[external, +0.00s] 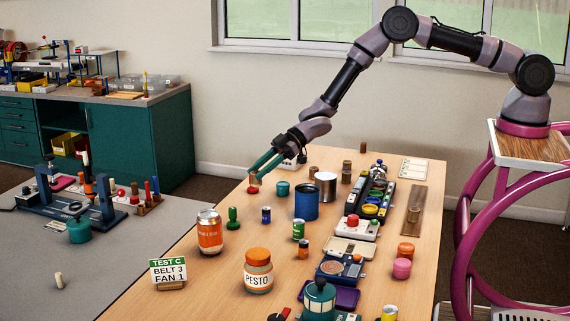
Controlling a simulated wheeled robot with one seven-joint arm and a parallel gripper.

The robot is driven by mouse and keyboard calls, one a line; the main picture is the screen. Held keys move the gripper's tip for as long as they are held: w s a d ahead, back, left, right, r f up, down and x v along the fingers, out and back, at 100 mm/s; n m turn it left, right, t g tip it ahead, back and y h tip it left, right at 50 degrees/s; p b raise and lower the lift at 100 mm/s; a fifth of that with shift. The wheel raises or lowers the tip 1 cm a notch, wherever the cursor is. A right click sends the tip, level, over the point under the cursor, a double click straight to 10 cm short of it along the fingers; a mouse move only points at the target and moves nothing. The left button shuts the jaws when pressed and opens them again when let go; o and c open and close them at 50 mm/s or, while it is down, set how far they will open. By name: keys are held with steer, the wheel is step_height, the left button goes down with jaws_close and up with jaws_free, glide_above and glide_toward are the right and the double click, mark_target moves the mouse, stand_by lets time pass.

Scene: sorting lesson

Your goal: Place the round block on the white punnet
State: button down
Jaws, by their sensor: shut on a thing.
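My gripper (254,174) is at the far left part of the wooden table, its green fingers pointing down and to the left. It is shut on a small orange-brown block (256,181), mostly hidden by the fingers; I cannot tell for sure that it is round. A flat red piece (252,190) shows just below it; whether they touch is unclear. I cannot surely pick out the white punnet. A pale low tray (350,247) lies near the table's middle, and a small white object (291,163) stands partly hidden behind the gripper.
A teal cup (282,188), a blue can (306,205), a green stamp-like piece (233,217) and an orange-labelled can (210,232) stand nearby. A pesto jar (258,271) and a sign (169,272) are nearer the front. The left table edge is close to my gripper.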

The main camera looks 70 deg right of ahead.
steer(key=w+d+r+m+t+h, duration=0.1)
steer(key=w+d+m+h, duration=0.1)
steer(key=d, duration=1.3)
steer(key=w+d+r+m+t+h, duration=0.1)
steer(key=d+m+t, duration=0.1)
steer(key=d, duration=1.2)
steer(key=w+d+r+m+t+h, duration=0.1)
steer(key=w+d+m+h, duration=0.1)
steer(key=d, duration=1.3)
steer(key=shift+m, duration=0.3)
steer(key=f, duration=0.5)
steer(key=shift+s+d+f, duration=0.15)
steer(key=shift+s+d, duration=0.2)
steer(key=shift+d, duration=0.05)
steer(key=shift+f, duration=2.15)
steer(key=shift+f, duration=0.15)
steer(key=shift+c, duration=2.4)
jaws_free()
